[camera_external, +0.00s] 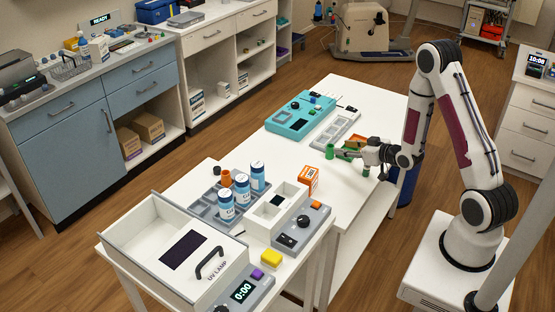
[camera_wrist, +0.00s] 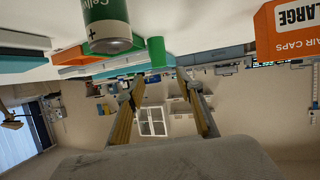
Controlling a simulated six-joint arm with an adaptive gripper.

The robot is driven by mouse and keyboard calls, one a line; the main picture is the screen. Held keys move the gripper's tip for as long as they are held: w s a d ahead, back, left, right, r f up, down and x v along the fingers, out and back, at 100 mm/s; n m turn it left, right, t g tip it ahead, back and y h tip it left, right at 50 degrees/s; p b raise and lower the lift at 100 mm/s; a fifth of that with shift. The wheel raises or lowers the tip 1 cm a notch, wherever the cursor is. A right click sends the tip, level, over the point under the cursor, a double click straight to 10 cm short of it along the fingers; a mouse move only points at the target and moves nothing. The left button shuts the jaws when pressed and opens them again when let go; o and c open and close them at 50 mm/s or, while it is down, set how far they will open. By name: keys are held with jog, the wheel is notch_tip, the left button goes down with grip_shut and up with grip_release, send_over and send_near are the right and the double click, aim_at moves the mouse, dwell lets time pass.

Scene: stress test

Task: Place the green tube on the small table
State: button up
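A green tube (camera_external: 330,151) stands upright on the long white table, just beyond my gripper's tips. In the wrist view a plain green tube (camera_wrist: 157,52) shows ahead of the fingers, roughly midway between them. My gripper (camera_external: 342,153) is low over the table and points left. In the wrist view its fingers (camera_wrist: 158,88) are spread apart with nothing between them. A second green cylinder, a labelled "Cells" container (camera_wrist: 107,24), is close by at upper left there.
An orange tray (camera_external: 352,141) is behind the gripper, and an orange caps box (camera_external: 309,178) is to its left; the box also shows in the wrist view (camera_wrist: 287,28). A grey rack (camera_external: 336,130) and teal device (camera_external: 299,117) lie farther back. A rack of blue bottles (camera_external: 241,189) is nearer.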

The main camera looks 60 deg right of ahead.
jog(key=shift+w+a+r, duration=0.2)
jog(key=shift+r, duration=0.25)
jog(key=s+a+r+n+g, duration=0.1)
jog(key=s+a+r+g, duration=0.15)
jog(key=a+r, duration=0.35)
jog(key=s+a+r+g, duration=0.2)
jog(key=s+a+r, duration=0.15)
jog(key=r, duration=0.55)
jog(key=s+a+r+g+y, duration=0.1)
jog(key=s+a+r, duration=0.1)
jog(key=s+a, duration=0.2)
jog(key=s+a+r+n+g+y, duration=0.1)
jog(key=s+a, duration=0.3)
jog(key=s, duration=0.6)
jog(key=s+a+r+g+y, duration=0.1)
jog(key=s+a+r, duration=0.3)
jog(key=s, duration=0.4)
jog(key=shift+a, duration=0.45)
jog(key=shift+o, duration=0.6)
jog(key=shift+w, duration=0.1)
